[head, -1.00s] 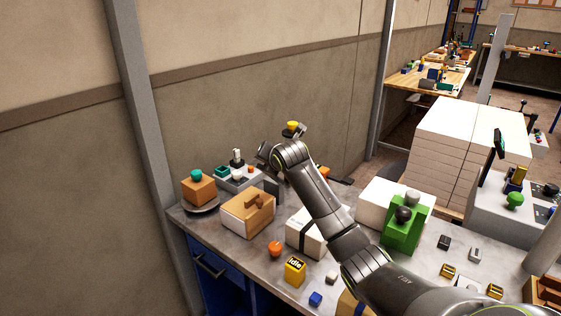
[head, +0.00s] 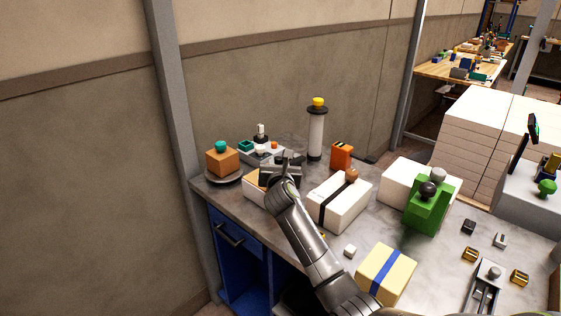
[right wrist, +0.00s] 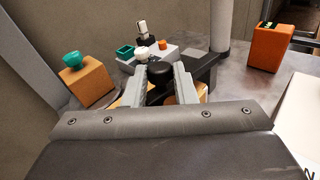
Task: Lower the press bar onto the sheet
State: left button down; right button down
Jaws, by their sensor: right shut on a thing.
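My right gripper (head: 287,172) is low over the far-left part of the bench, above a wooden box (head: 252,190) that it largely covers. In the right wrist view its two grey fingers (right wrist: 162,84) stand on either side of a round black knob (right wrist: 158,67) and are shut on it. A dark grey block (right wrist: 202,70) lies just right of the fingers. I cannot tell which part is the press bar, and I cannot make out a sheet; my gripper and arm hide what lies below. My left gripper is out of view.
Left is an orange box with a teal knob (head: 222,162). Behind stands a yellow-topped post (head: 316,132), with an orange block (head: 341,156) beside it. Right are a strapped white box (head: 338,203), a green stand (head: 428,212) and a blue-banded box (head: 385,273).

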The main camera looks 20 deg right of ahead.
dwell(0.4)
jog(key=c, duration=1.2)
grip_release()
jog(key=shift+f, duration=0.1)
jog(key=shift+o, duration=0.2)
jog(key=shift+s, duration=0.1)
jog(key=v, duration=1.7)
jog(key=shift+s+a+f, duration=0.1)
jog(key=shift+a+f, duration=0.05)
jog(key=shift+f, duration=0.05)
